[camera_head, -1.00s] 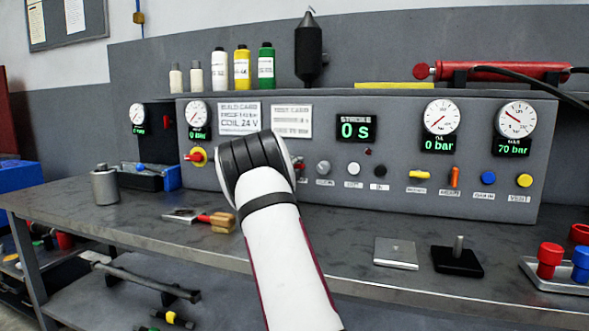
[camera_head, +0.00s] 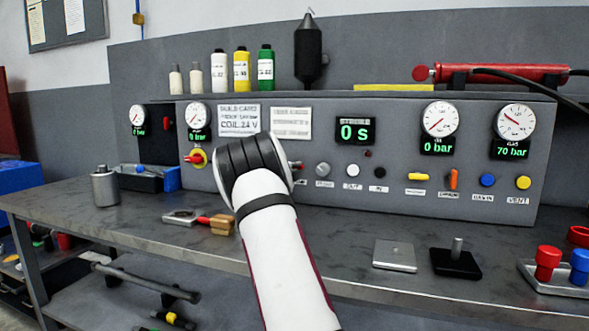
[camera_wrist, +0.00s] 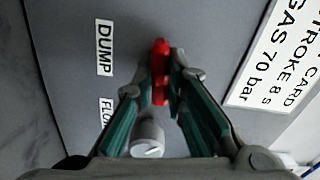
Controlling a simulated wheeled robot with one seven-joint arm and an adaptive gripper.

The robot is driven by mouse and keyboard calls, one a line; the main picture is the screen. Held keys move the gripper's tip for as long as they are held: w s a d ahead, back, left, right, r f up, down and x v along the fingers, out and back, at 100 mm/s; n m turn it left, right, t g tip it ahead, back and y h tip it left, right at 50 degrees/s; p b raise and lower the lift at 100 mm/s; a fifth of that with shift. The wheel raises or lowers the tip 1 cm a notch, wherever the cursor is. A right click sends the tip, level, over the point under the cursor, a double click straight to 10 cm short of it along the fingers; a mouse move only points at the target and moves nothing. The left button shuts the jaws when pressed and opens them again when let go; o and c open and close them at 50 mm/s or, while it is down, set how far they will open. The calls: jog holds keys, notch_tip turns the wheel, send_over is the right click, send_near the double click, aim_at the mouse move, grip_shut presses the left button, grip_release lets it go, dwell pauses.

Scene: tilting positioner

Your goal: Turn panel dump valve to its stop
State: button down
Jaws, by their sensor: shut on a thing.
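The dump valve (camera_wrist: 160,58) is a red handle on the grey panel, beside a white DUMP label (camera_wrist: 104,48) in the wrist view. My gripper (camera_wrist: 163,82) is shut on this red handle, with one green-sided finger on each side. The handle lies along the line between the fingers and runs up and down in the wrist view. In the head view my white arm and dark wrist cover the gripper, and only a small bit of red shows at the wrist's right edge.
A grey round knob (camera_wrist: 147,135) sits close to the fingers, by a partly hidden label. The panel (camera_head: 330,190) also carries a yellow lever (camera_head: 416,177), an orange lever (camera_head: 454,179), buttons and gauges. A wooden-handled tool (camera_head: 215,222) lies on the bench near my arm.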

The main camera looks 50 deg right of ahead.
jog(key=shift+f+n+p, duration=0.15)
jog(key=shift+n+p, duration=1.85)
jog(key=shift+n, duration=6.2)
jog(key=c, duration=1.6)
grip_release()
